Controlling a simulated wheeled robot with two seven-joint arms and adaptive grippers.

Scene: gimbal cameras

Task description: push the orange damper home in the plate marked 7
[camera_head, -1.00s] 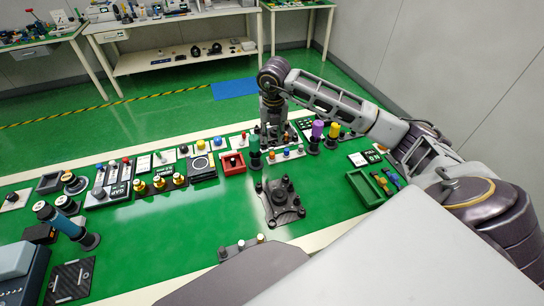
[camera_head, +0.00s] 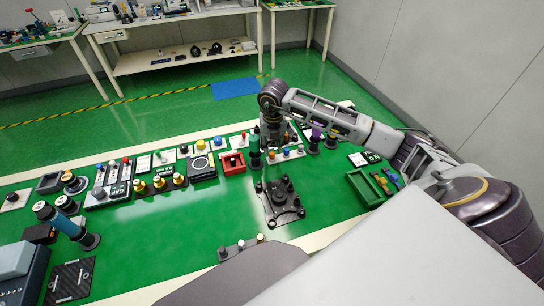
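My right arm reaches over the far edge of the bench from the right. Its gripper (camera_head: 272,142) points down at the back, beside a dark green cylinder (camera_head: 255,152) and behind a pale strip with small coloured knobs (camera_head: 287,154). Its fingers are too small and too hidden to show whether they are open or shut. I cannot make out a plate marked 7 or surely pick out the orange damper; either may be hidden by the arm. My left gripper is not in view.
A black four-cornered fixture (camera_head: 282,202) stands in front of the gripper. A red square box (camera_head: 232,162) is to its left, a green tray (camera_head: 366,187) to its right.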

